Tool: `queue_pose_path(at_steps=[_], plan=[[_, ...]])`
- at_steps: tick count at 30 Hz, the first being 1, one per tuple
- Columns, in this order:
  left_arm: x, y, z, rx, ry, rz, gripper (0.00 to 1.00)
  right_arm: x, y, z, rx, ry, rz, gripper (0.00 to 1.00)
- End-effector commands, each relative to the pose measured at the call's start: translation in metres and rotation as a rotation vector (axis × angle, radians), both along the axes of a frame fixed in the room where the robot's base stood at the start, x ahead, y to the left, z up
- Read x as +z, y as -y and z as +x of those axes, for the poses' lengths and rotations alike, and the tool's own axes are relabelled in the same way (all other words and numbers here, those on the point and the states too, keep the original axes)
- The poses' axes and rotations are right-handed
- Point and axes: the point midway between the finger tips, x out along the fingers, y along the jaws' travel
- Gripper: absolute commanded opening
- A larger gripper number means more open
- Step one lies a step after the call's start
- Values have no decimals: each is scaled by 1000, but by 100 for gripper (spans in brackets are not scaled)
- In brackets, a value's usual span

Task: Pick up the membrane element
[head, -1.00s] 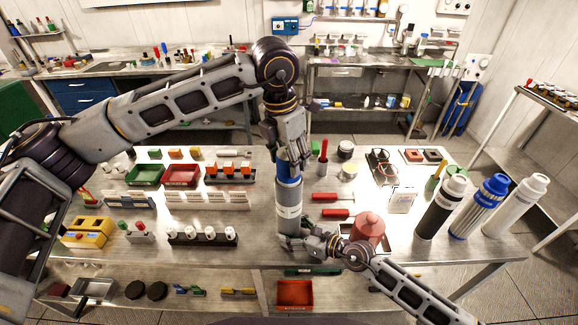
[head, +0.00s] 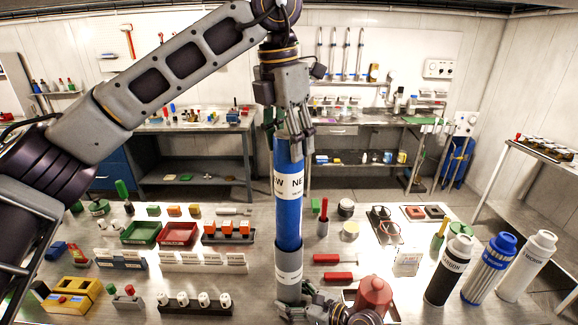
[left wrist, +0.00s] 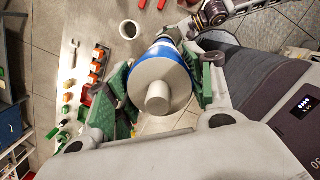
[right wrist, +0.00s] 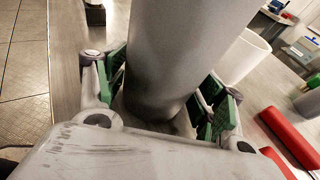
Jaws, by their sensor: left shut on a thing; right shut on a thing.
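The membrane element (head: 287,218) is a long blue cylinder with a white label. It stands upright, its lower end inside a grey sleeve (head: 289,262) on the table. My left gripper (head: 290,128) is shut on the element's grey top end. In the left wrist view, the element's round grey end with a central stub (left wrist: 158,98) lies between the green pads of that gripper (left wrist: 160,68). My right gripper (head: 296,309) is shut on the grey sleeve near its base. The sleeve (right wrist: 180,50) also fills the middle of the right wrist view. The element's lower end is hidden.
Black, blue-striped and white canisters (head: 487,268) stand at the right. Red-handled tools (head: 335,276) lie right of the sleeve. Racks and trays (head: 179,233) fill the left of the table (head: 257,300).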

Motion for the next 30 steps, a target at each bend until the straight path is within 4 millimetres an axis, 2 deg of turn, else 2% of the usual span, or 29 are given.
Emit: queue_pose_path(at_steps=[3,9,15,28,29,30], plan=[[21,1,-1,-1,2,-2,32,-1,1,0,0,0,-2,33],[39,1,0,-1,1,-1,32,-1,1,0,0,0,-2,33],[46,0,0,-1,1,-1,32,-1,1,0,0,0,-2,33],[46,0,0,-1,1,-1,32,-1,0,0,0,-1,-2,33],[46,0,0,-1,1,-1,52,-1,0,0,0,0,-2,33],[46,0,0,-1,1,-1,47,-1,0,0,0,0,-2,33]])
